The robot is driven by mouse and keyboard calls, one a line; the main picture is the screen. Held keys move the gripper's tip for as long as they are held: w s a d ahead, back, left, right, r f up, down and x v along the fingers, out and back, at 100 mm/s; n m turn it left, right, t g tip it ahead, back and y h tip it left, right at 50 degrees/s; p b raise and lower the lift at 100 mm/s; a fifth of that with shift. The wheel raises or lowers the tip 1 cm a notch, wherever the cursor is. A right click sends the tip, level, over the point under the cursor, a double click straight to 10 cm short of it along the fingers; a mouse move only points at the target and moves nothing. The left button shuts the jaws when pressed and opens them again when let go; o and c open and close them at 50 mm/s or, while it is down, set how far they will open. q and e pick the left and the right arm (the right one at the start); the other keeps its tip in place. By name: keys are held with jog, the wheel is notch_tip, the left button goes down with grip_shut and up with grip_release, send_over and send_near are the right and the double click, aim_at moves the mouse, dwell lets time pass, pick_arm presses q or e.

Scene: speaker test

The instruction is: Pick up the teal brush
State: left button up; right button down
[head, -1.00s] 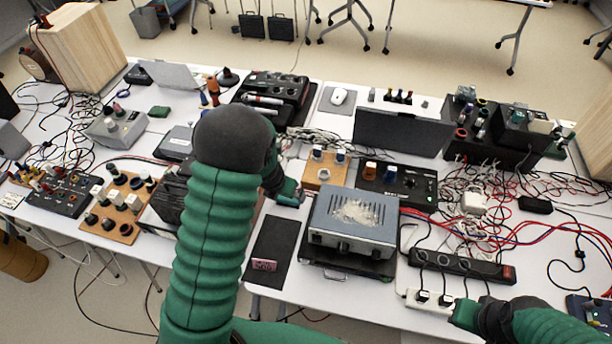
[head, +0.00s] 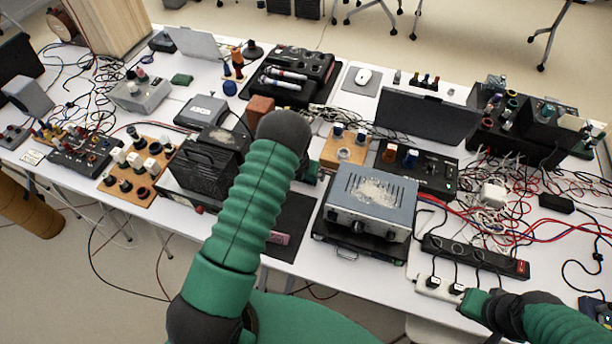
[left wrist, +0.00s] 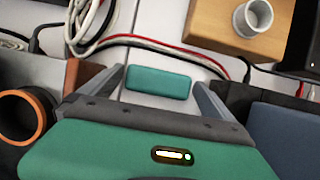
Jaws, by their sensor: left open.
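A teal block with rounded corners, which I take for the brush (left wrist: 158,82), lies on the white table in the left wrist view. My left gripper (left wrist: 157,76) is open, with one grey finger on each side of the block. I cannot tell whether the fingers touch it. In the head view my left gripper (head: 309,168) is mostly hidden behind my arm, and I cannot see this block there. My right gripper (head: 474,304) is at the lower right by the white power strip; its fingers are unclear.
Cables (left wrist: 95,22) run just beyond the block. A wooden board (head: 346,147) with knobs and a white ring stands to the right. A blue-grey device (head: 372,190) is nearer. The table is crowded.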

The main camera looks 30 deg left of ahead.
pick_arm(q)
jog(key=shift+w+a+f, duration=0.25)
jog(key=shift+w+f, duration=0.05)
jog(key=shift+f, duration=0.25)
jog(key=shift+s+d+r, duration=0.1)
jog(key=shift+d+r, duration=0.05)
jog(key=c, duration=1)
jog(key=shift+c, duration=1)
pick_arm(e)
jog(key=shift+w+a+f, duration=0.1)
jog(key=shift+w+a, duration=0.05)
pick_arm(q)
notch_tip(320, 180, up, 9)
jog(key=shift+r+p, duration=0.1)
jog(key=shift+p, duration=0.75)
jog(key=shift+r, duration=0.45)
pick_arm(e)
jog(key=shift+v, duration=0.85)
jog(key=shift+w, duration=0.2)
